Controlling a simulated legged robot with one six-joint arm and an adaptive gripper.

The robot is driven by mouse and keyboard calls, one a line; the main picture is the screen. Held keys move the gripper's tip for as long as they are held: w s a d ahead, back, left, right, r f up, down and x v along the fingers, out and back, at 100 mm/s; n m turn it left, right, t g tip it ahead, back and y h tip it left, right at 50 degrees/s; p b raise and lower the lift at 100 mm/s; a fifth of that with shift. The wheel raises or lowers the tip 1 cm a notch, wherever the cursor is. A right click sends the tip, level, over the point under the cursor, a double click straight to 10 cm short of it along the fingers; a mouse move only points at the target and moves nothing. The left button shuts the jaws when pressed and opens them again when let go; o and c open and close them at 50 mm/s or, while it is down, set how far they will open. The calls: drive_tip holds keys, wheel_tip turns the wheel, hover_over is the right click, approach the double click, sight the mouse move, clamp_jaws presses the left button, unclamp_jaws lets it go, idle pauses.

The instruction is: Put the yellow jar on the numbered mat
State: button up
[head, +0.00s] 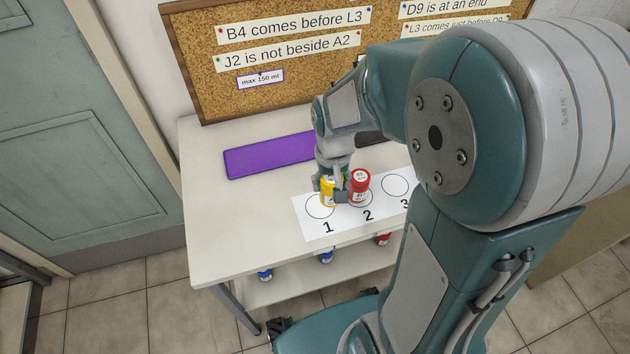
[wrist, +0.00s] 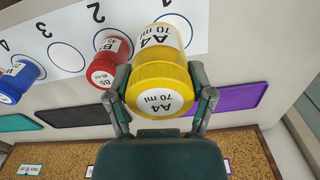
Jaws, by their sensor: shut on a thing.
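The yellow jar (head: 328,192), labelled A4 70 ml, is between the fingers of my gripper (head: 333,188). In the wrist view, the gripper (wrist: 162,98) is shut on the jar (wrist: 155,78) from both sides. The white numbered mat (head: 305,230) lies on the bench with ringed places and printed numbers. The jar is at the far edge of ring 1, which shows partly in front of it. I cannot tell whether its base touches the mat. A red jar (head: 359,184), labelled B5, stands at place 2, close to the right of the yellow jar.
A purple mat (head: 268,155) and a black mat (wrist: 80,112) lie behind the numbered mat. A blue jar (wrist: 18,80) stands near place 4. Ring 3 (head: 396,185) is empty. A corkboard (head: 200,60) with notes stands behind. Several jars are on the lower shelf (head: 300,282).

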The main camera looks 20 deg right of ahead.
drive_tip(key=w+f, duration=0.2)
drive_tip(key=f, duration=0.1)
drive_tip(key=w+f, duration=0.1)
drive_tip(key=shift+w+a+f, duration=0.15)
drive_tip(key=shift+a+f, duration=0.15)
drive_tip(key=shift+a, duration=0.05)
wheel_tip(320, 180, down, 2)
drive_tip(key=shift+a+f, duration=0.1)
drive_tip(key=shift+f, duration=0.15)
drive_tip(key=shift+w+a+f, duration=0.1)
drive_tip(key=shift+f, duration=0.2)
drive_tip(key=shift+a, duration=0.2)
drive_tip(key=shift+d+f, duration=0.1)
drive_tip(key=o, duration=1.1)
drive_tip(key=shift+d, duration=0.15)
drive_tip(key=shift+o, duration=0.2)
